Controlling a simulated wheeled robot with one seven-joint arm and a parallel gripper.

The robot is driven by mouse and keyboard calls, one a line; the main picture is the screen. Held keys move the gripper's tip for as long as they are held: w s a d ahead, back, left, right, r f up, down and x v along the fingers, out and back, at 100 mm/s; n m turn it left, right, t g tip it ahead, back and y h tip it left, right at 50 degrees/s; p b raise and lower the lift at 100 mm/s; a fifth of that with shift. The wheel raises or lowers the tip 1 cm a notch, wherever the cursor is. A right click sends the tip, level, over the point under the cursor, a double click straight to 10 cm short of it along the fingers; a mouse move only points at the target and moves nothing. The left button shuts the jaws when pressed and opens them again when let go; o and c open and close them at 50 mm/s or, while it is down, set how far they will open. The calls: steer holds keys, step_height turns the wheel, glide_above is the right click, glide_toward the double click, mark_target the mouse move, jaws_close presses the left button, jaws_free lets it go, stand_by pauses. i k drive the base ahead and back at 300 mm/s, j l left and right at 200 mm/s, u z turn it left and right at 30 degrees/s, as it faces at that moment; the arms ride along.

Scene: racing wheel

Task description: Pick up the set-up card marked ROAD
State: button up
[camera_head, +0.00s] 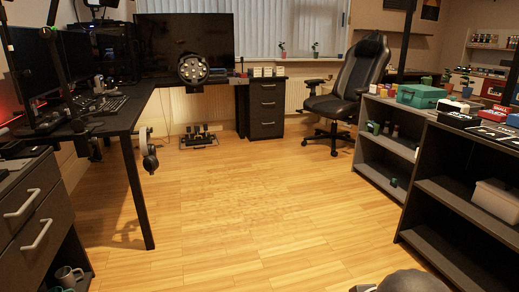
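Several small white card-like items (267,71) stand in a row on the far end of the desk, above a dark drawer unit (266,108). They are too small to read, so I cannot tell whether one is marked ROAD. A racing wheel (192,68) is mounted at the edge of the desk to their left. My gripper is not in view; only a dark rounded shape, perhaps part of my arm, shows at the bottom right edge.
The wooden floor (230,215) is clear in the middle. A black office chair (357,85) stands right of the drawers. Low grey shelves (455,195) line the right side. A desk leg (136,190) and a drawer cabinet (30,215) stand at left. Pedals (198,139) sit under the desk.

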mark_target(257, 70)
steer(key=i+l, duration=0.1)
steer(key=i, duration=5.25)
steer(key=j+u, duration=0.05)
steer(key=j, duration=0.05)
